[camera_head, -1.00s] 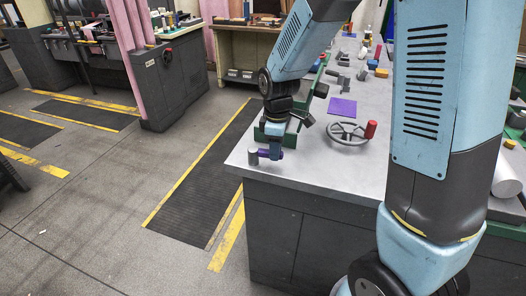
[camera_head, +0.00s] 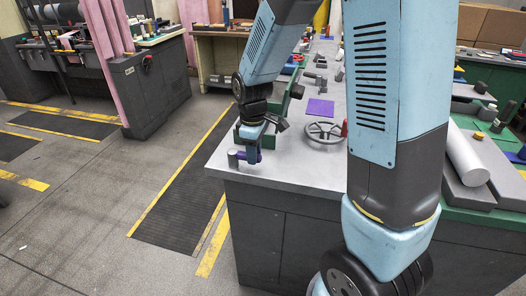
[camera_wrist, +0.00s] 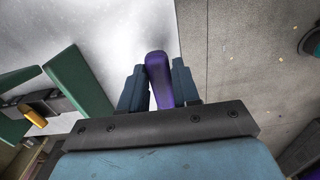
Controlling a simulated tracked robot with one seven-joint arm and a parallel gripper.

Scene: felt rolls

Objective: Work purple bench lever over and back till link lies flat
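The purple bench lever (camera_wrist: 160,80) stands between my two fingertips in the wrist view. In the head view it is a small purple bar (camera_head: 242,155) near the bench's front left corner, with a grey upright cylinder (camera_head: 233,159) at its left end. My gripper (camera_head: 253,155) points down at the lever and hides part of it. In the wrist view my gripper (camera_wrist: 160,90) appears shut on the lever, one dark blue finger on each side. The lever leans slightly against the line of the fingers. I cannot make out the link or whether it lies flat.
A grey handwheel (camera_head: 323,132) and a flat purple plate (camera_head: 320,107) lie on the grey bench top (camera_head: 290,165) to the right. A green bracket (camera_wrist: 80,82) stands left of the fingers in the wrist view. Open floor with a dark mat (camera_head: 180,200) lies left of the bench.

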